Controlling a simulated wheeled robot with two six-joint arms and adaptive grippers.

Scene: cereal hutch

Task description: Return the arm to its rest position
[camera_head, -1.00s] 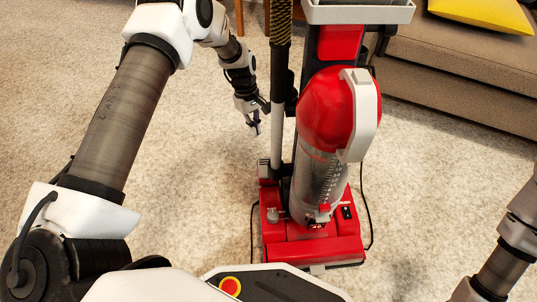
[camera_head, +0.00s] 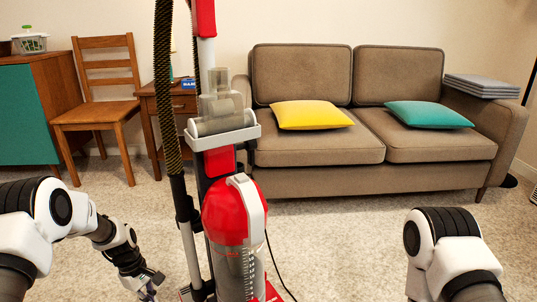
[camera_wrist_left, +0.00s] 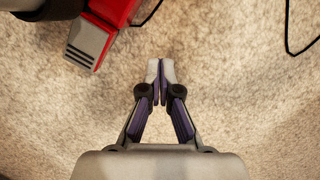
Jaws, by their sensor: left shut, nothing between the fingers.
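My left arm (camera_head: 118,243) comes in from the left in the head view and reaches down toward the carpet. My left gripper (camera_head: 148,294) is at the bottom edge there, left of the red vacuum cleaner. In the left wrist view the left gripper (camera_wrist_left: 161,68) is shut with its fingertips together and empty, above bare carpet. My right arm (camera_head: 450,250) shows at the lower right of the head view; its gripper is out of view.
An upright red vacuum cleaner (camera_head: 228,212) stands close in front, beside my left arm. Its base (camera_wrist_left: 106,25) shows top left in the wrist view, with a black cord (camera_wrist_left: 288,35) at right. A brown sofa (camera_head: 320,152), wooden chair (camera_head: 106,108) and cabinet (camera_head: 28,120) stand behind.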

